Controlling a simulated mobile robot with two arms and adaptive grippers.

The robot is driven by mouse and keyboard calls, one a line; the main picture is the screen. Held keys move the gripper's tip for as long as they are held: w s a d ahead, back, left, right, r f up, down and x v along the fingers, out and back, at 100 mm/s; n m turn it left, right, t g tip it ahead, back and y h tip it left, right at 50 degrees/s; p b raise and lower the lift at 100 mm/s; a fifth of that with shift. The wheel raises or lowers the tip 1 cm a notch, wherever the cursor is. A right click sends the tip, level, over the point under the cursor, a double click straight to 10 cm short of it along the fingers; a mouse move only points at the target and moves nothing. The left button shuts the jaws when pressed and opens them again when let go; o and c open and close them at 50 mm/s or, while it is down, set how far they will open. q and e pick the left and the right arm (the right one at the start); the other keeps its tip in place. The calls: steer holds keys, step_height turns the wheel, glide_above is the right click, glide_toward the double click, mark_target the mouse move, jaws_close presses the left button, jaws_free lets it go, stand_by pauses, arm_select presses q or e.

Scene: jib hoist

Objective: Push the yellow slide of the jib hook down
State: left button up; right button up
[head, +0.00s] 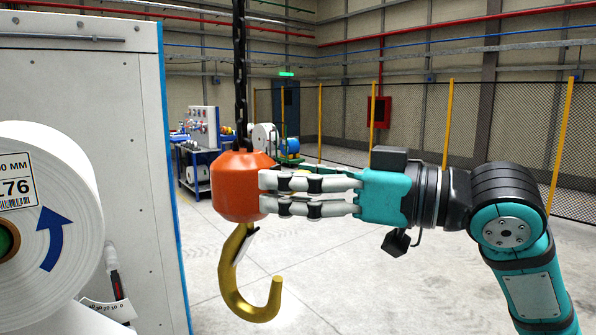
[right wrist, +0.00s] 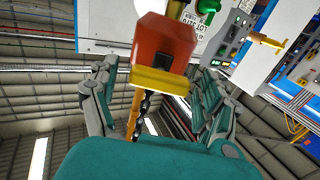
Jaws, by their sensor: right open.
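The jib hook hangs on a dark chain (head: 240,70). It has an orange block (head: 238,185) and a gold hook (head: 232,285) below, with a pale latch at its throat. My right gripper (head: 263,193) reaches in from the right at block height, its fingertips at the block's right side. In the right wrist view the orange block (right wrist: 163,45) has a yellow slide (right wrist: 160,80) across its chain end. My right gripper's fingers (right wrist: 152,75) are apart on both sides of it, with nothing clearly gripped. Contact cannot be told. The slide is not clearly visible in the head view.
A large white roll (head: 60,210) with a blue arrow and a pale cabinet (head: 110,120) stand at the left. A workbench (head: 190,165) stands behind the hook. A mesh fence (head: 415,125) runs along the back right. The floor below the hook looks clear.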

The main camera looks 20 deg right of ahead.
steer(key=shift+c, duration=0.2)
jaws_close()
step_height(320, 180, down, 3)
steer(key=shift+f+b, duration=0.15)
steer(key=shift+b, duration=0.85)
steer(key=shift+c, duration=2.1)
jaws_free()
steer(key=o, duration=0.5)
steer(key=shift+w, duration=0.1)
steer(key=shift+c, duration=0.2)
